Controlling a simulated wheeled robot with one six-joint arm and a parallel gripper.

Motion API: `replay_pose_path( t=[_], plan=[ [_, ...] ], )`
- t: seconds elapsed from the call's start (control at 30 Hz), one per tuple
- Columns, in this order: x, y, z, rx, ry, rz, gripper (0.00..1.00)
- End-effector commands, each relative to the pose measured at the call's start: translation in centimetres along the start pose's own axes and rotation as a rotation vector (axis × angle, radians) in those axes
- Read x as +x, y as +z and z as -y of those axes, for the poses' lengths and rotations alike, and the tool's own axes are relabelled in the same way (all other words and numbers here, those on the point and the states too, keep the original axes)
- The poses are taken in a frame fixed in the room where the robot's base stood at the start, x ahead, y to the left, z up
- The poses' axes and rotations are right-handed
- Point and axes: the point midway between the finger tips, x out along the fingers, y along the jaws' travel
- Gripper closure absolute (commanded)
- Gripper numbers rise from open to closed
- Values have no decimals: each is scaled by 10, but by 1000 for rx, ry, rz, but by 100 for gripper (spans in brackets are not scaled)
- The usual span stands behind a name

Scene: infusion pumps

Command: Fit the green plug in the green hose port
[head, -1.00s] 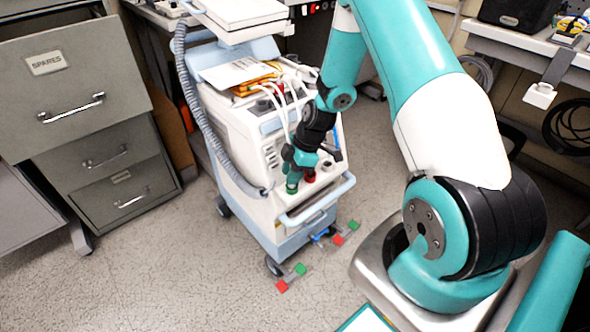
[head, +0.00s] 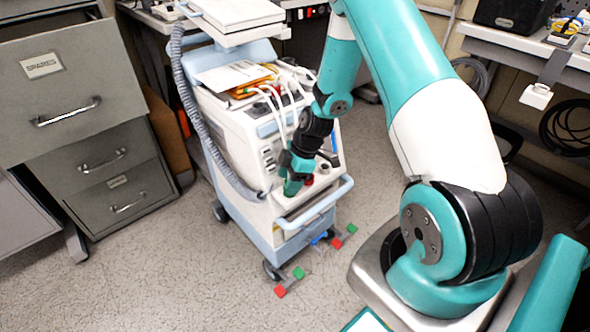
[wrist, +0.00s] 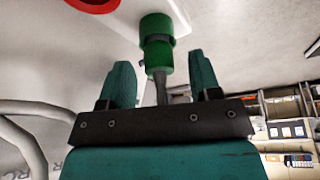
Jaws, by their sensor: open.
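The green plug (wrist: 158,58), with a grey stem below it, stands in line with the wider, darker green hose port (wrist: 156,27) in the wrist view. The two touch with no visible gap; I cannot tell how deep the plug sits. My gripper (wrist: 160,62) is open, one teal finger on each side of the plug and stem, with space on both sides. In the head view my gripper (head: 293,178) is low at the cart's front ledge and largely hides the plug and port.
A red port (wrist: 95,3) is beside the green one. The white cart (head: 235,130) carries a grey corrugated hose (head: 195,110), white tubes and a front handle (head: 318,208). Grey drawers (head: 95,160) stand left. Red and green tags (head: 298,272) lie near the cart's wheels.

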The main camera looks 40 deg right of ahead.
Motion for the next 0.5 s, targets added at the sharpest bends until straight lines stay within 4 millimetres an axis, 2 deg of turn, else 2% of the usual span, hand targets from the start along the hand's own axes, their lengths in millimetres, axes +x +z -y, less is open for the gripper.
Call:
replay_pose_path(
  t=[0.17,0.5],
  plan=[
    [-20,-1,-1,0,4,0,43],
    [-106,-1,-2,1,7,0,43]
  ],
)
